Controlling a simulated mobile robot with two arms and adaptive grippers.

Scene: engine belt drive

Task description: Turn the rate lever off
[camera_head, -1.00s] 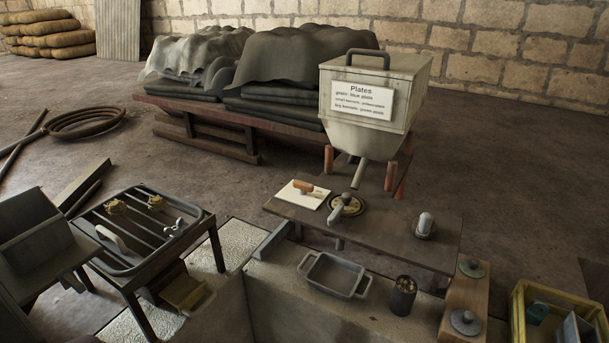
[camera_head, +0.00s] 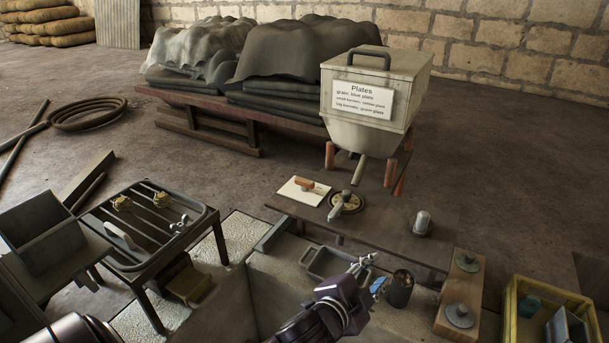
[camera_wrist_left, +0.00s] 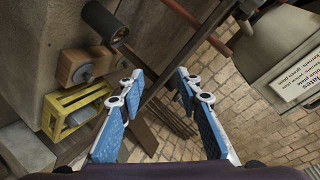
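On the low wooden bench (camera_head: 390,225), a grey lever (camera_head: 341,205) sits on a round brass-coloured dial, its arm pointing toward the front left. To its left, an orange-handled lever (camera_head: 304,184) sits on a white plate. I cannot tell which is the rate lever. My left gripper (camera_head: 368,275) is in front of the bench, over the stone block near the grey tray, apart from both levers. In the left wrist view the left gripper (camera_wrist_left: 160,77) is open, with nothing between its blue-padded fingers. My right gripper is not in view.
A hopper (camera_head: 365,135) labelled "Plates" stands behind the bench. A metal knob (camera_head: 423,223) is on the bench's right. The tray (camera_head: 325,262) and a dark cup (camera_head: 399,290) flank my gripper. A yellow crate (camera_head: 512,305) is at right, a barred rack (camera_head: 150,225) at left.

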